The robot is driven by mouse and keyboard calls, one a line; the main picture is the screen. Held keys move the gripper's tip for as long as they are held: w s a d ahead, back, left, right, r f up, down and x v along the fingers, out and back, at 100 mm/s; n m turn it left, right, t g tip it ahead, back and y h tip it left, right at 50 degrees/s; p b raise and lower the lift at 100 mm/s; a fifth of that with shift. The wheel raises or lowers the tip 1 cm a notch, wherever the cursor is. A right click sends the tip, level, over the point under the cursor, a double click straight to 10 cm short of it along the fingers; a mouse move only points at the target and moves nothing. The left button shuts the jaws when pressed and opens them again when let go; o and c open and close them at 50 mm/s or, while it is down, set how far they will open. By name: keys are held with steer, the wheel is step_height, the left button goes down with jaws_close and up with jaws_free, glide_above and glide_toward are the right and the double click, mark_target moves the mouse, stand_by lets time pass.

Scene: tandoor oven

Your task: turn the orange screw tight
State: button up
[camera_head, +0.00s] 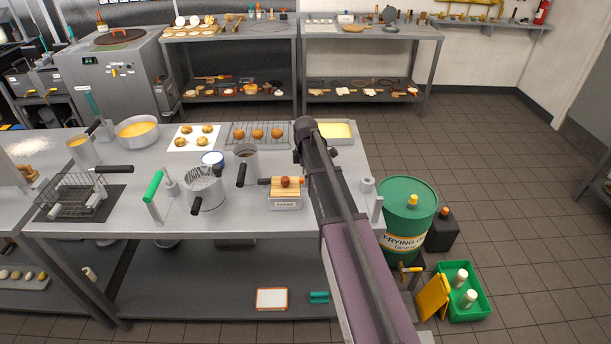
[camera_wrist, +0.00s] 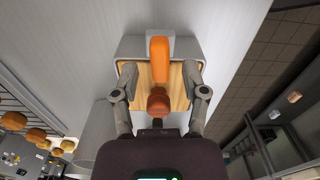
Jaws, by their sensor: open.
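A small wooden-topped block with a grey body (camera_head: 285,203) stands on the steel table near its front right. A reddish-brown knob (camera_head: 285,182) sits on its top, with a small orange part (camera_head: 301,181) at its right. In the wrist view the orange screw (camera_wrist: 159,60) appears as a long orange piece over the wooden top (camera_wrist: 178,92), with the brown round knob (camera_wrist: 158,103) closer to me. My gripper (camera_wrist: 160,73) is open. Its two fingers are apart, one to each side of the orange piece and knob. My arm hides the gripper in the head view.
Left of the block are a grey pot (camera_head: 205,190) and a mug (camera_head: 245,158). Behind it are a rack of buns (camera_head: 258,145) and a shallow tray (camera_head: 336,140). A green drum (camera_head: 405,215) stands on the floor at the table's right.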

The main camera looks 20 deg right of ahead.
steer(key=shift+r+p, duration=2.4)
steer(key=shift+r, duration=0.4)
steer(key=s+a+f+m+b, duration=0.1)
steer(key=s+a+m, duration=0.3)
steer(key=s+m, duration=0.4)
steer(key=s+a+f+m+b, duration=0.2)
steer(key=s+m, duration=0.5)
steer(key=s, duration=0.9)
steer(key=shift+s+a+f+m, duration=0.15)
steer(key=shift+a+f+m, duration=0.2)
steer(key=shift+a, duration=0.55)
steer(key=shift+r, duration=0.1)
